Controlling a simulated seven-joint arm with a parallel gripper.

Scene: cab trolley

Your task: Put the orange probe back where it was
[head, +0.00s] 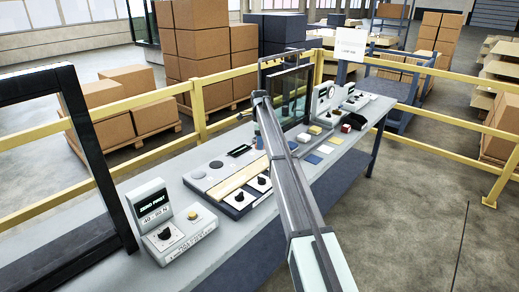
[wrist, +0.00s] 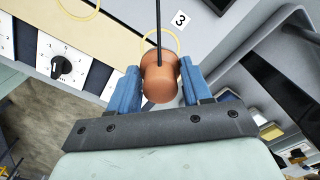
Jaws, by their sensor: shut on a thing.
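In the wrist view the orange probe (wrist: 160,84) is a short rounded cylinder between the blue fingers of my gripper (wrist: 160,88). The fingers are shut on it from both sides. A thin black rod or cable (wrist: 158,28) runs from the top of the picture down to the probe. A yellow ring outline (wrist: 146,37) shows on the grey surface just beyond the probe, beside a label with the number 3 (wrist: 180,19). I cannot tell the probe's height above that surface. In the head view my arm hides the gripper and the probe.
The grey bench (head: 160,183) holds a panel with a wooden strip (head: 229,180) and black knobs (head: 240,198). A gauge box (head: 180,237) stands front left, and a dark upright frame (head: 288,95) stands behind my arm. Several small coloured blocks lie right of my arm.

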